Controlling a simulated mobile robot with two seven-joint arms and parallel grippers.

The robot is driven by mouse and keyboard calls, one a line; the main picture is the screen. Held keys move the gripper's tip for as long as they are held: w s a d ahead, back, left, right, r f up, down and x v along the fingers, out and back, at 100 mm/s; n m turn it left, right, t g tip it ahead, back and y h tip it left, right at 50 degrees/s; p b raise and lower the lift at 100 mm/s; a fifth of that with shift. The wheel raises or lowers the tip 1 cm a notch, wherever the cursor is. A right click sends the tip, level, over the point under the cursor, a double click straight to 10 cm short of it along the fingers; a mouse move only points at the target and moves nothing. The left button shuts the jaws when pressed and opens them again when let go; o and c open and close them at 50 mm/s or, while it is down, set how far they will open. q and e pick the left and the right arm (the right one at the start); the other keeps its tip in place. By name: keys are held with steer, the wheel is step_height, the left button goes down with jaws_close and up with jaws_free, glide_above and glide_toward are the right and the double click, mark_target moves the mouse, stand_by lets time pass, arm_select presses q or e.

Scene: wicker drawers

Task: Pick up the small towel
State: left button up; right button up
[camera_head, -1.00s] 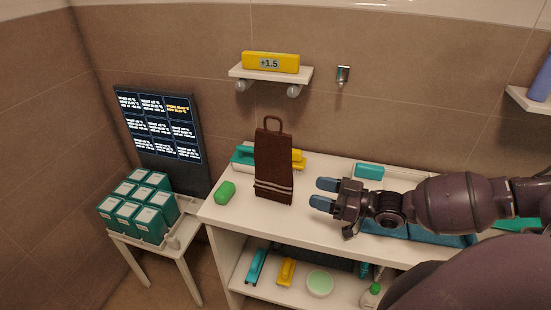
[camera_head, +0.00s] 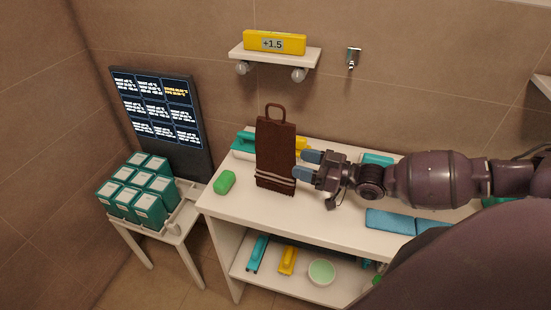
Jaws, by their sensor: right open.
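The small towel (camera_head: 276,152) is brown with pale stripes near its lower end and a loop at its top. It stands upright on the white counter (camera_head: 240,208), near the counter's left part. My right gripper (camera_head: 306,164) comes in from the right with its blue fingertips open. The fingertips are close to the towel's right edge; I cannot tell whether they touch it. Nothing shows between the fingers. My left gripper is not in view.
A green sponge (camera_head: 224,182) lies left of the towel. Teal and yellow brushes (camera_head: 243,143) sit behind it. Blue cloths (camera_head: 390,220) lie on the right. A lower shelf holds brushes and a bowl (camera_head: 321,272). A side table (camera_head: 185,222) with teal boxes (camera_head: 148,210) stands at left.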

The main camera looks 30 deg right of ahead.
mark_target(284, 160)
steer(key=shift+x, duration=2.65)
steer(key=shift+s+a+f, duration=0.15)
steer(key=shift+a, duration=0.05)
steer(key=shift+c, duration=0.4)
steer(key=c, duration=0.9)
